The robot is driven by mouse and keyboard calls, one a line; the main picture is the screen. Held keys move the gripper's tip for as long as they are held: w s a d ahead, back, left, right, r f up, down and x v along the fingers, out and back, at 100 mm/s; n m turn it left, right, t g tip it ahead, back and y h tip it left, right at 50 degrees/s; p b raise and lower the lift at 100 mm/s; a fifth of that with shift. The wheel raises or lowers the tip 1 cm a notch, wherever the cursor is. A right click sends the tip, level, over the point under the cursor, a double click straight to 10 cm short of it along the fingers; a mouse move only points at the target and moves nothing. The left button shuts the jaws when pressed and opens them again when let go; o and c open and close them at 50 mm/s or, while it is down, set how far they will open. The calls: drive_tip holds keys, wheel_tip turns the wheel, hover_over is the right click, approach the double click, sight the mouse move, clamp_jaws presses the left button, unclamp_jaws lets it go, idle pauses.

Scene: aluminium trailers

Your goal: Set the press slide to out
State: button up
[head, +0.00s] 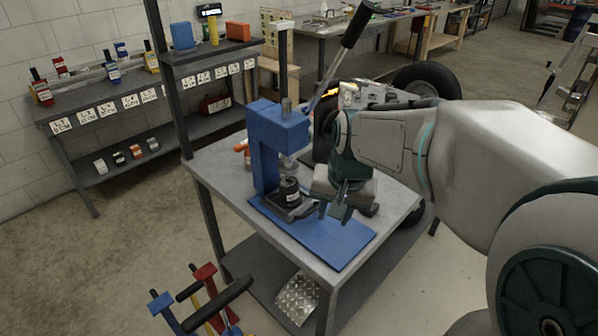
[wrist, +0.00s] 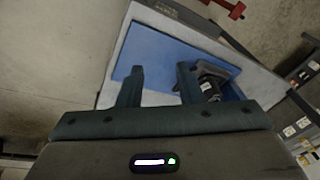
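A blue press (head: 265,135) with a long black-handled lever stands on a grey table. A dark press slide (head: 296,212) sits at the foot of its column, with a black cylinder (head: 289,190) on it. In the wrist view the slide (wrist: 218,66) shows just right of the right finger and is partly hidden by it. My gripper (head: 332,209) is just right of the slide, over the blue base plate (head: 340,245). In the wrist view my gripper (wrist: 160,84) is open, with only blue plate between its fingers. I cannot tell whether a finger touches the slide.
The table (head: 215,165) has bare room left of the press. The lever handle (head: 357,24) rises above my gripper. Red and blue handled tools (head: 205,290) stand in front of the table. A shelf bench (head: 120,115) with labelled items stands at the back left wall.

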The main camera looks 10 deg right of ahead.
drive_tip(key=w+d+m+p, duration=0.15)
drive_tip(key=w+m, duration=0.45)
drive_tip(key=w, duration=0.8)
drive_tip(key=p, duration=0.2)
approach(311, 211)
drive_tip(key=shift+g, duration=0.3)
drive_tip(key=f, duration=0.2)
drive_tip(key=w+f, duration=0.1)
drive_tip(key=f, duration=0.4)
drive_tip(key=shift+w+a+f, duration=0.1)
drive_tip(key=shift+w+f, duration=0.2)
drive_tip(key=shift+w, duration=0.1)
clamp_jaws()
drive_tip(key=shift+a, duration=0.1)
